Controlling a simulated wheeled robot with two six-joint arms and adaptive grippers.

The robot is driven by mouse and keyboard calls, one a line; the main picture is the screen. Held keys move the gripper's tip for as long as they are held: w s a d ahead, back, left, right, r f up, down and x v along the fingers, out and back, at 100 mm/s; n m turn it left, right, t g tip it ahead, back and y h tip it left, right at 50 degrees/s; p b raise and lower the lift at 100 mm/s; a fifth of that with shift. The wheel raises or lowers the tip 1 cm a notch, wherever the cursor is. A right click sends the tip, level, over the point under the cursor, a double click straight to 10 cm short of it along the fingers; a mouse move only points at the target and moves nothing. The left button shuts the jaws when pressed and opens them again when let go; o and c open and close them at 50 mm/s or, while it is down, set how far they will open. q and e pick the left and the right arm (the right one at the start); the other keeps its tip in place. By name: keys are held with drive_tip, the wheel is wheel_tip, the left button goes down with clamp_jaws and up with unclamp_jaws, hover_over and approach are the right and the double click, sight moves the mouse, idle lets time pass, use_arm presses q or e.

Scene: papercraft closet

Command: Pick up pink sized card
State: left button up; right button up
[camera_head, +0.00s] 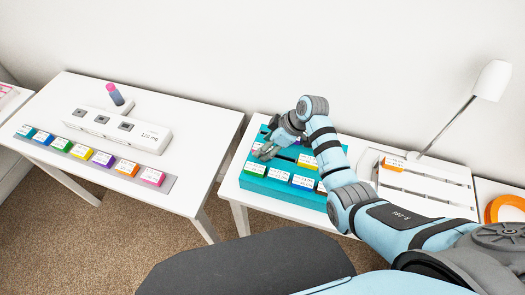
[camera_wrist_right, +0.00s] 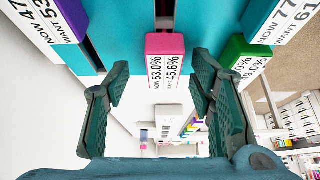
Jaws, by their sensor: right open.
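A pink card (camera_wrist_right: 165,62) with a white printed face reading 53.0% and 45.6% stands at the teal rack (camera_wrist_right: 122,30) in the right wrist view. My right gripper (camera_wrist_right: 160,75) is open, with one finger on each side of the card in that view; I cannot tell whether they touch it. In the head view my right gripper (camera_head: 264,151) is low over the left part of the teal rack (camera_head: 285,194), and it largely hides the card there. My left gripper is not in view.
Another pink card (camera_head: 153,176) lies at the end of a coloured row on the left table (camera_head: 195,120). A white tray (camera_head: 440,185) and a lamp (camera_head: 490,80) stand right of the rack.

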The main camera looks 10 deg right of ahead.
drive_tip(key=shift+s, duration=0.15)
drive_tip(key=shift+s+r, duration=0.15)
drive_tip(key=c, duration=1.2)
use_arm(q)
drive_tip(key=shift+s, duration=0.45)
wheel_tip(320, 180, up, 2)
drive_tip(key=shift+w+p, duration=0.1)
drive_tip(key=shift+p, duration=0.95)
use_arm(e)
wheel_tip(320, 180, up, 20)
